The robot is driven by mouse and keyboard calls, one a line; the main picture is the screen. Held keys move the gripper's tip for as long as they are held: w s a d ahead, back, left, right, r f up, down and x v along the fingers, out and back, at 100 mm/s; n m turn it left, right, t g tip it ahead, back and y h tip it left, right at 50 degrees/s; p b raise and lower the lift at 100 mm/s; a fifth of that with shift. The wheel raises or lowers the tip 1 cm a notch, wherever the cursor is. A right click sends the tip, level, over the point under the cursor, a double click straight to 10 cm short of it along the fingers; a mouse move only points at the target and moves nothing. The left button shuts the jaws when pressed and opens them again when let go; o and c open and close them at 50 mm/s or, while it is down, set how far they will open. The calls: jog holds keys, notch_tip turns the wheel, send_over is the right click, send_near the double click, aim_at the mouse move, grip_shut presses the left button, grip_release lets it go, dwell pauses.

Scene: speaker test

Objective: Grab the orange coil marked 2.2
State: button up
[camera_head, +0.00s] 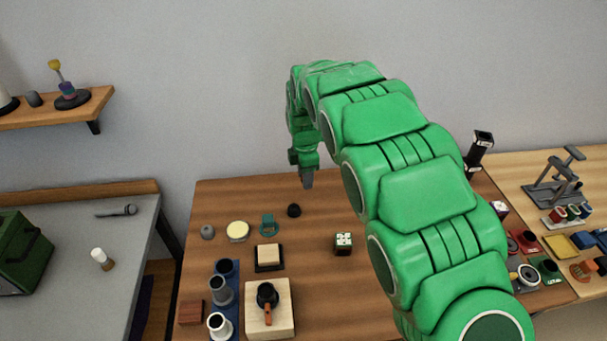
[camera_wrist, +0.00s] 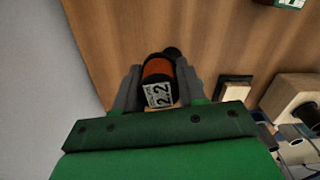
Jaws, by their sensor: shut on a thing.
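The orange coil (camera_wrist: 157,68) is in the wrist view, with a white label reading 2.2 on its near end face. My gripper (camera_wrist: 158,80) has one grey finger on each side of the coil and is shut on it. In the head view my gripper (camera_head: 307,180) points down above the back part of the wooden table (camera_head: 330,210). I cannot make out the coil in the head view.
A small black round object (camera_head: 294,210) stands on the table near my gripper. A dice-like cube (camera_head: 343,243), a black-framed block (camera_head: 269,257) and a wooden block (camera_head: 284,317) are nearer. Coils and other parts crowd the right side. The wall (camera_head: 230,90) is behind.

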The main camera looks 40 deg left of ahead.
jog(key=s+d+r, duration=0.3)
jog(key=s+d, duration=0.1)
jog(key=d, duration=0.1)
jog(key=shift+s+d, duration=0.2)
jog(key=shift+s, duration=0.2)
